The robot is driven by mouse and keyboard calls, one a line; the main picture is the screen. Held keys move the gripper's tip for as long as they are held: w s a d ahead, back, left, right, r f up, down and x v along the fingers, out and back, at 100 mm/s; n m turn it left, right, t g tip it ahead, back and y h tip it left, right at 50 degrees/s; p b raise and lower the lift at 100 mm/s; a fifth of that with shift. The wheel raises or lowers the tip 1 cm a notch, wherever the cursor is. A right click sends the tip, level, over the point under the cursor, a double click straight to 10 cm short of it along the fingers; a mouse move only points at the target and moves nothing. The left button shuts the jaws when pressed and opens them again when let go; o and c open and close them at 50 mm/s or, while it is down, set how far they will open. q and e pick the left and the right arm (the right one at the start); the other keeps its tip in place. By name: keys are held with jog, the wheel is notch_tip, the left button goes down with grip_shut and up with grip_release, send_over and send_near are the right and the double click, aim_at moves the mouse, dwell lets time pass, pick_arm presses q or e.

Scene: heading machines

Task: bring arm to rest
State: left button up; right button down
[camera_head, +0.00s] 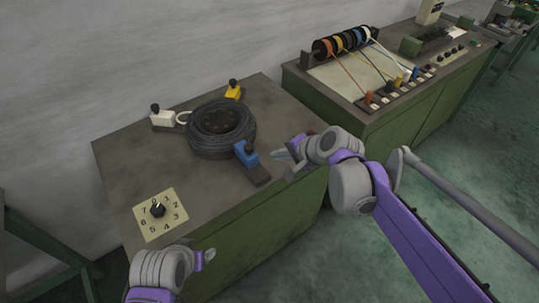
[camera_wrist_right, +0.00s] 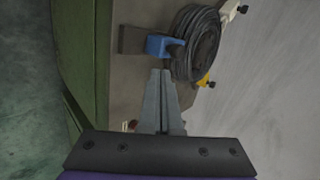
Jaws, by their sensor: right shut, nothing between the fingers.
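My right gripper (camera_head: 285,157) is shut and empty, just right of the blue clamp (camera_head: 246,156) on the green-sided workbench. In the right wrist view the shut fingers (camera_wrist_right: 163,75) point at the blue clamp (camera_wrist_right: 160,45), apart from it as far as I can tell. My left gripper (camera_head: 205,258) shows at the bottom, in front of the bench's front edge; only part of it is visible, and whether it is open or shut is unclear.
A black cable coil (camera_head: 220,130) lies on the bench (camera_head: 125,160) among blue, yellow (camera_head: 233,90) and white (camera_head: 162,117) clamps. A numbered dial (camera_head: 160,213) is at the front left. A second bench (camera_head: 395,135) with coloured wire spools (camera_head: 343,41) stands at the right.

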jog(key=v, duration=0.3)
jog(key=shift+s+d, duration=0.15)
jog(key=shift+s, duration=0.1)
jog(key=s+d+f+n+h, duration=0.3)
jog(key=s+d, duration=0.4)
jog(key=s, duration=0.3)
jog(key=s+d+f+n+g+h, duration=0.1)
jog(key=s+d+f+n+h, duration=0.2)
jog(key=s+d+f+n, duration=0.3)
jog(key=s+f, duration=0.2)
jog(key=s, duration=0.3)
jog(key=shift+d+h, duration=0.3)
jog(key=shift+d, duration=0.1)
